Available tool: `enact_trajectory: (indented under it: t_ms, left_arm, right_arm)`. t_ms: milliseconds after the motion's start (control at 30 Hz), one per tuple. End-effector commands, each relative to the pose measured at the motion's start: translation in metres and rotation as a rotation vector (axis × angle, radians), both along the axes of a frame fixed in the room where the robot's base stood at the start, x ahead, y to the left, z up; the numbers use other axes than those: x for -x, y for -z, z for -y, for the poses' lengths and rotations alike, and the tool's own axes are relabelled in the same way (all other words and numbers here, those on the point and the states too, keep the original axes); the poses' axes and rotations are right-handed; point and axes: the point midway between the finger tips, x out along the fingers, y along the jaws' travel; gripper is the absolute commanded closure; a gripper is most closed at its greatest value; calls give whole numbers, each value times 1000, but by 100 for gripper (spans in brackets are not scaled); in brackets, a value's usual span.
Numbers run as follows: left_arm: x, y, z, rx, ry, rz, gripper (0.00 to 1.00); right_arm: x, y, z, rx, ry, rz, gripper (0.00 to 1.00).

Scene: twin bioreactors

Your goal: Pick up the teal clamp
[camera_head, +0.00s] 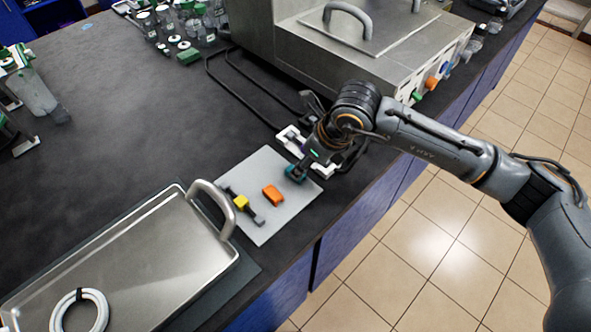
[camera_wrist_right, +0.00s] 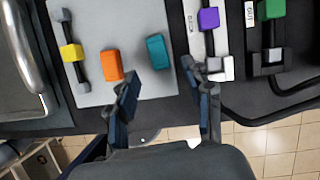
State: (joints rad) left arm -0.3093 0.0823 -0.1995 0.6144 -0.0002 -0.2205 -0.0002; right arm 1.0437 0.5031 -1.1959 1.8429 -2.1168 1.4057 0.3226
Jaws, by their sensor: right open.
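The teal clamp (camera_wrist_right: 158,52) lies on a light grey mat (camera_wrist_right: 118,25), just beyond my right fingertips in the right wrist view. In the head view the teal clamp (camera_head: 292,174) shows only in part at the mat's right corner, because my right gripper (camera_head: 306,163) covers it. My right gripper (camera_wrist_right: 167,88) is open, its two fingers apart with nothing between the tips. Whether a finger touches the clamp I cannot tell. My left gripper is not in view.
An orange block (camera_wrist_right: 112,65) lies left of the teal clamp, beside a black bar with a yellow clamp (camera_wrist_right: 71,53). A purple clamp (camera_wrist_right: 208,18) and a green clamp (camera_wrist_right: 270,9) are on the right. A metal tray (camera_head: 120,255) stands left of the mat.

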Motion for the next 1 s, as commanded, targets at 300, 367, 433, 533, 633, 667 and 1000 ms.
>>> enact_trajectory:
  t_ms: [300,367,433,533,633,667,1000]
  left_arm:
    - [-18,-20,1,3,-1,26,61]
    - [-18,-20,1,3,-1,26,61]
    - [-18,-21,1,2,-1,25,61]
    - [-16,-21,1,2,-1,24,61]
    - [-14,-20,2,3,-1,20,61]
    - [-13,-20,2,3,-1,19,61]
    - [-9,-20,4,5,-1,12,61]
  right_arm:
    - [-13,29,-17,1,0,-5,49]
    - [-15,38,-19,1,0,-4,49]
    - [-16,43,-21,-1,-2,-1,49]
    - [-17,47,-22,0,-1,0,49]
    - [-17,47,-22,0,-1,0,49]
    - [-17,47,-22,0,-1,0,49]
    - [-17,47,-21,0,-1,0,91]
